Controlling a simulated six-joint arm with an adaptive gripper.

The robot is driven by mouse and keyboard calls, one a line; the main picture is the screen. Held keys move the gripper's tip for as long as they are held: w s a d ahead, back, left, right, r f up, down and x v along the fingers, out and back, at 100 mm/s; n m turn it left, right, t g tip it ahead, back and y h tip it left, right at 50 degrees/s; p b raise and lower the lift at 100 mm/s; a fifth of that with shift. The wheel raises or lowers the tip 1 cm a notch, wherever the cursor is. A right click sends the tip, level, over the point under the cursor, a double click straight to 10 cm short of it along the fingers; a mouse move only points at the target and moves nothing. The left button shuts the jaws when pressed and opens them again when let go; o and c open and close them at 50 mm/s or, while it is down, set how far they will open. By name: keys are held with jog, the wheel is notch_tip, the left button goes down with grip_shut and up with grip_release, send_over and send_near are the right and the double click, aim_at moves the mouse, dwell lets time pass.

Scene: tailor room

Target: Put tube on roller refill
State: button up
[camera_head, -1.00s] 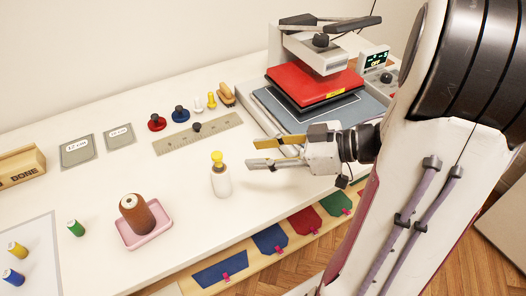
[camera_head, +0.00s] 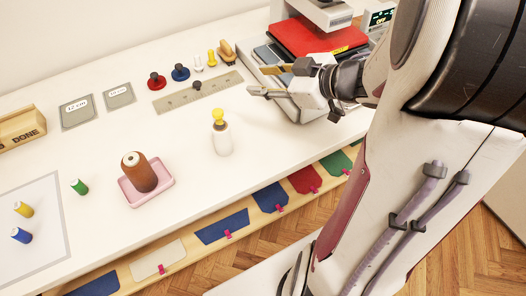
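No thing in view is clearly labelled as a tube or a roller refill. A white bottle-like piece (camera_head: 222,140) stands upright on the table with a yellow knob-like top (camera_head: 219,115). A brown thread cone (camera_head: 139,172) stands upright on a pink tray (camera_head: 162,200) to its left. My gripper (camera_head: 256,79) is up and right of the white piece, apart from it. Its two fingers are spread and nothing shows between them. They point left, near the right end of the ruler.
A beige ruler (camera_head: 215,95) with a dark knob lies behind the white piece. Red (camera_head: 156,83) and blue (camera_head: 180,73) knobs stand behind it. The red-plated press (camera_head: 305,37) is behind my arm. The front middle is clear.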

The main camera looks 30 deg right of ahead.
jog(key=s+d+r+m+h, duration=0.2)
jog(key=d+r+m+h, duration=0.35)
jog(key=r+h, duration=0.3)
jog(key=s+a+f+m+g+y, duration=0.1)
jog(key=s+a+f+g+y, duration=0.1)
jog(key=s+a, duration=0.6)
jog(key=s+a+f+m+g+y, duration=0.1)
jog(key=s+a+f+g, duration=0.2)
jog(key=s+a, duration=0.6)
jog(key=shift+s+f+m+g+y, duration=0.35)
jog(key=shift+f+g, duration=0.05)
dwell(0.4)
